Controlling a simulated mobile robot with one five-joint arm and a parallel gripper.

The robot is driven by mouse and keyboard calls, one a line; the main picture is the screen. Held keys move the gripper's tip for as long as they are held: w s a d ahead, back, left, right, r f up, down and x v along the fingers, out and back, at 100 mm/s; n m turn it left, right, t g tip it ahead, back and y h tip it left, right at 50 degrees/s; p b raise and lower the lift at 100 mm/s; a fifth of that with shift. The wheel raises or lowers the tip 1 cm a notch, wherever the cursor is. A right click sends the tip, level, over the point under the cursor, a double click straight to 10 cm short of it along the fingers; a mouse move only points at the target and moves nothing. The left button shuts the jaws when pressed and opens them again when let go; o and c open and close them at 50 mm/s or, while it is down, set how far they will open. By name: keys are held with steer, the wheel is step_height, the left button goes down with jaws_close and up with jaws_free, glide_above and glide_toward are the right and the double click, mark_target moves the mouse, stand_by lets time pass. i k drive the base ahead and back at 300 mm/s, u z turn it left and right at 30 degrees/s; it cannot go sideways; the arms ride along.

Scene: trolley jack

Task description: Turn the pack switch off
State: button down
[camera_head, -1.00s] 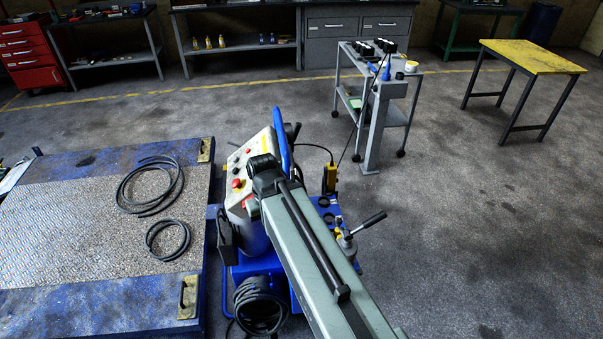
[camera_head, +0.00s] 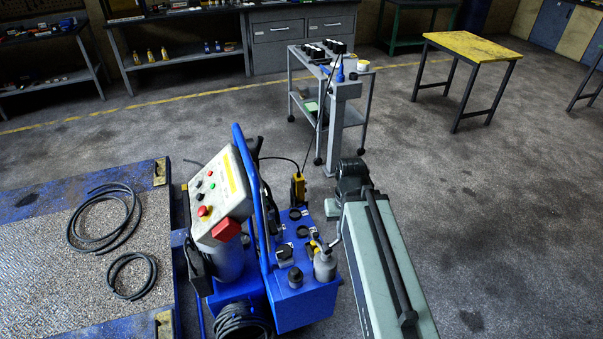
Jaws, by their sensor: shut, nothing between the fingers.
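The blue power pack (camera_head: 306,300) stands in the lower middle, right of the platform. Its tilted pale control panel (camera_head: 221,196) faces left and carries a red button (camera_head: 203,211), a green button (camera_head: 212,186), small dark knobs and a yellow label. A red block (camera_head: 226,229) sits at the panel's lower corner. I cannot tell which of these is the pack switch, or its position. My grey-green arm is right of the pack, its dark joint above the pack's right side. My gripper is not visible.
A blue upright handle (camera_head: 254,190) rises beside the panel. A grey cylinder (camera_head: 325,262) and black fittings stand on the pack. Black hoses lie on the platform (camera_head: 60,270) at left. A grey trolley (camera_head: 357,114) and yellow table (camera_head: 475,47) stand behind. The right floor is clear.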

mark_target(273, 229)
steer(key=z, duration=2)
steer(key=i, duration=3.25)
steer(key=u, duration=4.5)
steer(key=i, duration=1.1)
